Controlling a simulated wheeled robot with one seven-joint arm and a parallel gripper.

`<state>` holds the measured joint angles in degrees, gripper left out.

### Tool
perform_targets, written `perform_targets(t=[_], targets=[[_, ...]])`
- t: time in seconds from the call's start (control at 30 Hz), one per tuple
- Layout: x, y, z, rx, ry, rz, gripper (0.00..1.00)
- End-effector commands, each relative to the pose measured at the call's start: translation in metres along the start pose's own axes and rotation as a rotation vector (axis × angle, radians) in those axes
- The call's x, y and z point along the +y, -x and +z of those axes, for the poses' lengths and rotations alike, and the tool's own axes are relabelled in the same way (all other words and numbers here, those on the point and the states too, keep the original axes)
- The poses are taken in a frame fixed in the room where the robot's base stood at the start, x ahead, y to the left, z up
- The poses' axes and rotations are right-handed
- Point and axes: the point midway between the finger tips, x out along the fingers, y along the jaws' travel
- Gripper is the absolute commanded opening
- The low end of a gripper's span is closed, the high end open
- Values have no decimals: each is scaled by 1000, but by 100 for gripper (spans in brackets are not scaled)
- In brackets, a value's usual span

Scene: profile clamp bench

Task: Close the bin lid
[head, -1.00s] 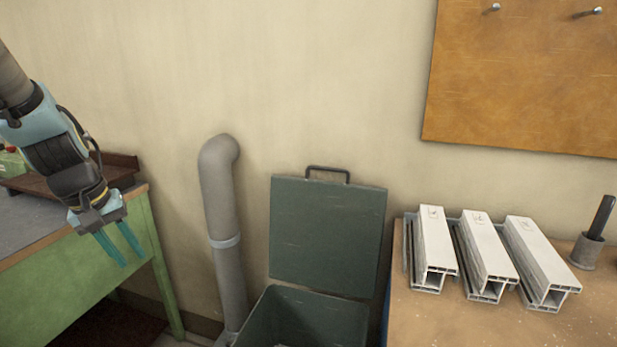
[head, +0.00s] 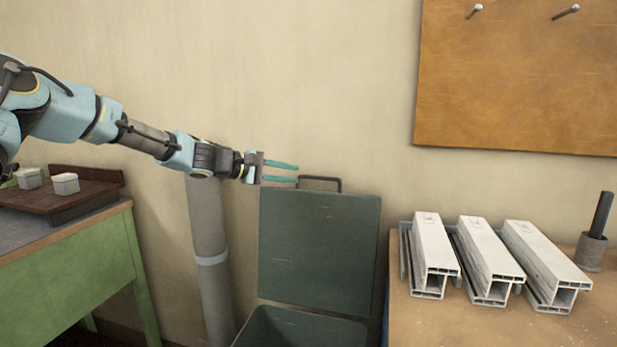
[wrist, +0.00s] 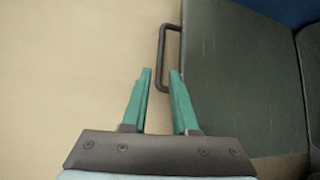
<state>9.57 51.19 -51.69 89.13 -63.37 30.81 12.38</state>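The dark green bin lid (head: 318,250) stands open and upright against the wall, with a dark handle (head: 322,179) on its top edge. The bin (head: 300,330) below it is open, its lower part cut off by the picture edge. My gripper (head: 298,173) points right in the head view, its teal fingers apart and empty, close to the left end of the handle. In the wrist view my gripper (wrist: 159,75) also shows parted fingers; the handle (wrist: 165,58) lies just beyond the tips, nearest the right finger, with the lid (wrist: 230,80) to the right.
A wooden bench (head: 440,320) with several white profiles (head: 487,260) and a dark cup (head: 591,250) stands right of the bin. A grey pipe (head: 209,230) runs up the wall to its left. A green table (head: 90,260) is at far left.

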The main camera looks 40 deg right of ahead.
Motion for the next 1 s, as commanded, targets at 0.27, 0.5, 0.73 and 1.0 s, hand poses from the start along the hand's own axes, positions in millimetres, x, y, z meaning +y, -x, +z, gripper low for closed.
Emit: perform_targets(t=[0.27,0.5,0.73,1.0], targets=[[1,-48,1,0,0,-2,27],[-1,-63,0,1,-1,-2,27],[-1,-64,0,2,-1,-3,27],[-1,-64,0,2,-1,-3,0]])
